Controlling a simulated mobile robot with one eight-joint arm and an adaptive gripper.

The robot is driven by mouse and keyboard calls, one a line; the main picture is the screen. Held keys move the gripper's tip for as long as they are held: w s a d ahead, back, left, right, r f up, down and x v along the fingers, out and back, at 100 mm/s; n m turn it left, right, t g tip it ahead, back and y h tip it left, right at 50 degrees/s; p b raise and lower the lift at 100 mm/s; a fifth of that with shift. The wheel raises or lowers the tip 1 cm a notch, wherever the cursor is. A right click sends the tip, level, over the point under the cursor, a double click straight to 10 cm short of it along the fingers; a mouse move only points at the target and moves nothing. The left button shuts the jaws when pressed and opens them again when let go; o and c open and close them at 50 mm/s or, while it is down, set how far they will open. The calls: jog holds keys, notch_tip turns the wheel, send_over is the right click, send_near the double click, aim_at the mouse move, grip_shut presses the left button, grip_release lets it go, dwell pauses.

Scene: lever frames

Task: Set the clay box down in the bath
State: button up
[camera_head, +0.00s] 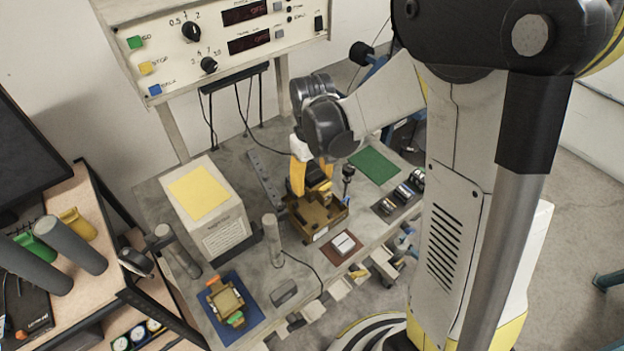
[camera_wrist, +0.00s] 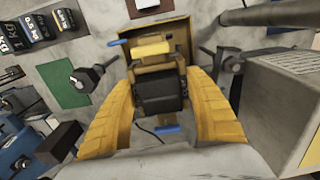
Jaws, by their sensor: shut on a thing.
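My gripper (camera_head: 312,186) points down over the bench with its yellow fingers closed around the clay box (camera_head: 319,198). In the wrist view, my gripper (camera_wrist: 160,88) has a finger on each side of the clay box (camera_wrist: 153,48), an ochre body with a dark middle block and blue tabs at both ends. The bath (camera_head: 313,236) is an open brown tray with a white label on its front wall. Its wall also shows in the wrist view (camera_wrist: 180,27) behind the box. The box is over or within the bath; I cannot tell whether it touches the floor.
A white box with a yellow top (camera_head: 211,230) and a grey post (camera_head: 273,240) stand left of the bath. A device on a blue mat (camera_head: 232,305) lies front left. A small block on a dark pad (camera_head: 343,244) sits front right. A green mat (camera_head: 374,165) lies behind right.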

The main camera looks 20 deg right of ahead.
jog(key=shift+s+f, duration=0.2)
jog(key=shift+s, duration=0.15)
jog(key=shift+f+b, duration=0.2)
jog(key=shift+b, duration=0.1)
jog(key=shift+w+f+b, duration=0.1)
jog(key=shift+f+b, duration=0.2)
jog(key=shift+f, duration=0.15)
jog(key=shift+f+b, duration=3.35)
jog(key=shift+f, duration=0.55)
jog(key=o, duration=1.5)
jog(key=shift+c, duration=0.2)
notch_tip(320, 180, up, 12)
jog(key=shift+r, duration=0.1)
